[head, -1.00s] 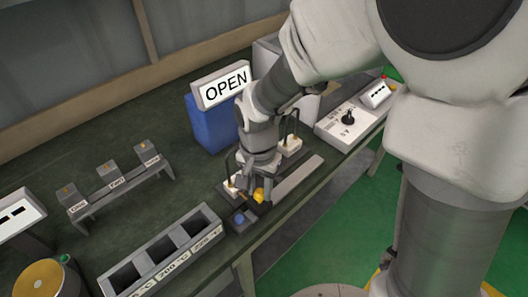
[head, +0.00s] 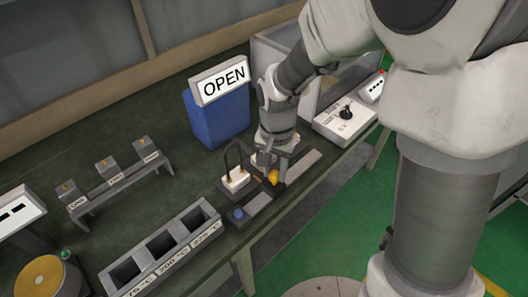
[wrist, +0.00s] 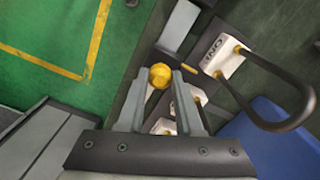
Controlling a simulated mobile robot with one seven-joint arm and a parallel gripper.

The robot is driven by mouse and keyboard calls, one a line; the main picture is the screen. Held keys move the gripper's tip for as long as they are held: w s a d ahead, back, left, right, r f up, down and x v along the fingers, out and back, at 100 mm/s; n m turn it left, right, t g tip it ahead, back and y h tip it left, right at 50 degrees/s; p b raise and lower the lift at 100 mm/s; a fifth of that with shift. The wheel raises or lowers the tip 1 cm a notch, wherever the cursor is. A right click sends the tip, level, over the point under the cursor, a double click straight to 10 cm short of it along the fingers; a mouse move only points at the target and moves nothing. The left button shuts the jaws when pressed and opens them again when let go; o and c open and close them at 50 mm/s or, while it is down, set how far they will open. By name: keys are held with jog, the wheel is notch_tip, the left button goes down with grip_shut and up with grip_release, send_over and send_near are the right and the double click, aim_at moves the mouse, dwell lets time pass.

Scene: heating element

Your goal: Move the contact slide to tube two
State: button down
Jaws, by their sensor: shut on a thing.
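The contact slide's yellow knob (head: 273,177) sits on a dark carriage on a long grey rail (head: 306,161) near the table's front edge. My gripper (head: 270,170) is lowered over it and shut on the knob. In the wrist view the knob (wrist: 161,76) shows between the two fingertips. A black U-shaped tube on a white base (head: 236,180) stands left of my gripper. In the wrist view a tube base marked ONE (wrist: 222,57) is at upper right. Two more white bases, one of them (wrist: 196,98), are partly hidden behind the fingers. I cannot read their labels.
A blue button (head: 238,214) is at the rail's near end. A blue block with an OPEN sign (head: 218,110) stands behind. A slotted box with temperature labels (head: 165,245) is at front left. A control box with a black knob (head: 345,118) is at right.

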jog(key=w+d, duration=0.3)
jog(key=shift+w, duration=0.35)
jog(key=c, duration=0.6)
grip_release()
jog(key=shift+o, duration=0.2)
jog(key=shift+r, duration=0.15)
notch_tip(320, 180, up, 17)
jog(key=p, duration=0.3)
jog(key=shift+s+r, duration=0.1)
